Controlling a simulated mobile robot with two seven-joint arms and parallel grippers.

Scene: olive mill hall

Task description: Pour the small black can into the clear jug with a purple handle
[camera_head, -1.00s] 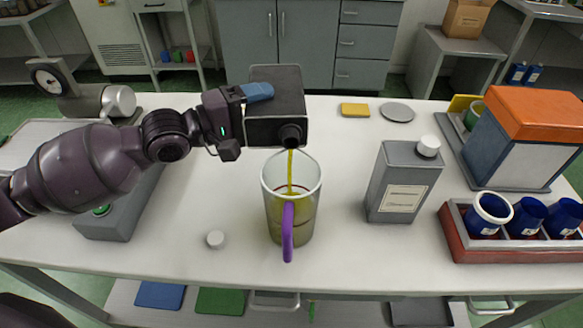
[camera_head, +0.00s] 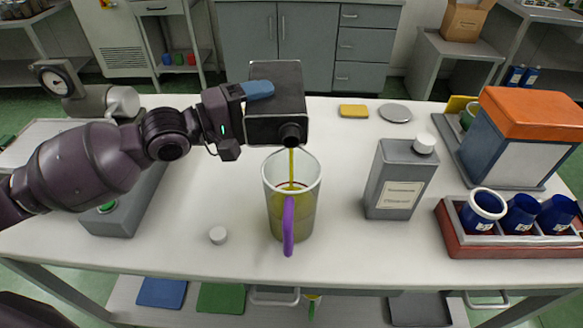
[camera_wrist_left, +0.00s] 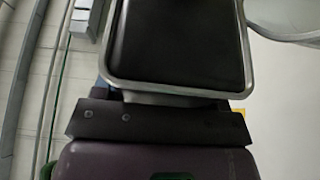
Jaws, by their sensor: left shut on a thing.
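The small black can (camera_head: 276,88) is held tilted on its side above the table, its spout pointing down to the front. My left gripper (camera_head: 256,92) is shut on it from the left; the can also fills the top of the left wrist view (camera_wrist_left: 178,40). A yellow-green stream runs from the spout into the clear jug (camera_head: 270,190). The jug stands upright on the table with its purple handle (camera_head: 289,225) toward me. Yellow-green liquid fills roughly its lower half or more. The spout is above the jug's mouth, apart from the rim. My right gripper is not seen.
A grey can with a white cap (camera_head: 390,185) stands right of the jug. A red rack (camera_head: 455,235) with blue cups and an orange-topped box (camera_head: 530,110) stand at right. A yellow sponge (camera_head: 353,111) lies behind.

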